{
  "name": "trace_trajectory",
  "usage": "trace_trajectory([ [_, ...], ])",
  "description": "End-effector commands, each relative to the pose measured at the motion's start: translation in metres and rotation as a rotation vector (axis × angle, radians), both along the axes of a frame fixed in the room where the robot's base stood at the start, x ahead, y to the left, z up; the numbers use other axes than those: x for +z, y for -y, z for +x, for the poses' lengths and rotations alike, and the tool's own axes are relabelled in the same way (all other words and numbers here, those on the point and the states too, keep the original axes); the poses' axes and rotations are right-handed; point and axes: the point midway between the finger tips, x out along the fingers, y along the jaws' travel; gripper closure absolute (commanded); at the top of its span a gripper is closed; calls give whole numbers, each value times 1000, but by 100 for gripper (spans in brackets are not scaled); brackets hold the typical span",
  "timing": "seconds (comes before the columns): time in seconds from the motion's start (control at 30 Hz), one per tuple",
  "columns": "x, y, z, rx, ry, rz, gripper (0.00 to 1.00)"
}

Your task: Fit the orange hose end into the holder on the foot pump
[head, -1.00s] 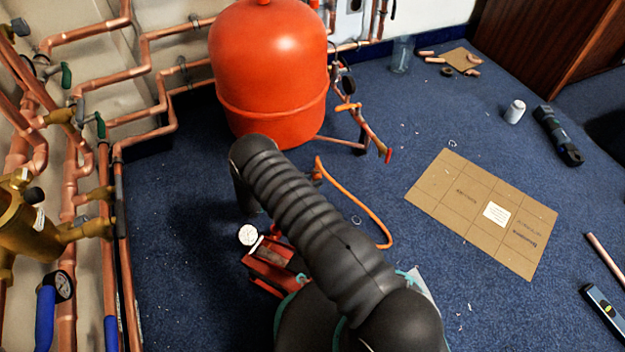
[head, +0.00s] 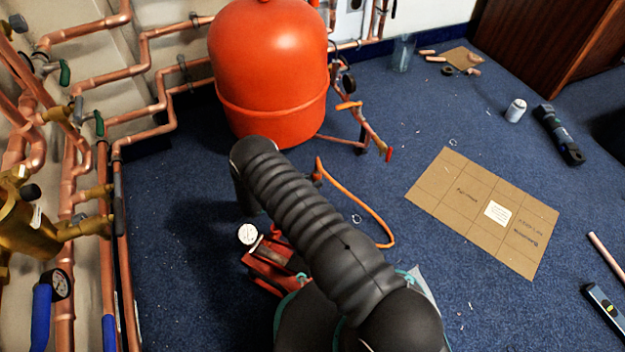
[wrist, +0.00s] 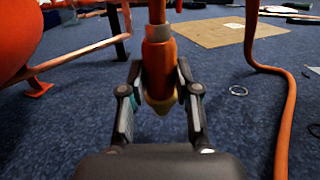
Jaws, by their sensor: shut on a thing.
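The orange hose (head: 362,205) curves over the blue carpet beside my arm, and it also shows at the right in the wrist view (wrist: 285,110). My gripper (wrist: 158,100) is shut on the orange hose end (wrist: 159,62), which stands upright between the fingers with a pale tip pointing down. In the head view my dark arm hides the gripper. The red foot pump (head: 268,265) with its white round gauge (head: 248,235) sits on the carpet, partly covered by my arm. The holder on the pump cannot be made out.
A large red tank (head: 268,75) stands behind my arm. Copper pipes (head: 75,190) with valves line the left wall. A cardboard sheet (head: 480,210) lies on the carpet at right. A dark tool (head: 558,135) and a small can (head: 515,110) are beyond it.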

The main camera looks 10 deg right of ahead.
Motion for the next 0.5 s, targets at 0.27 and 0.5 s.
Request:
trace_trajectory([
  [0.27, -3, 0, 0, 0, 0, 0, 100],
  [0.5, -3, 0, 0, 0, 0, 0, 54],
])
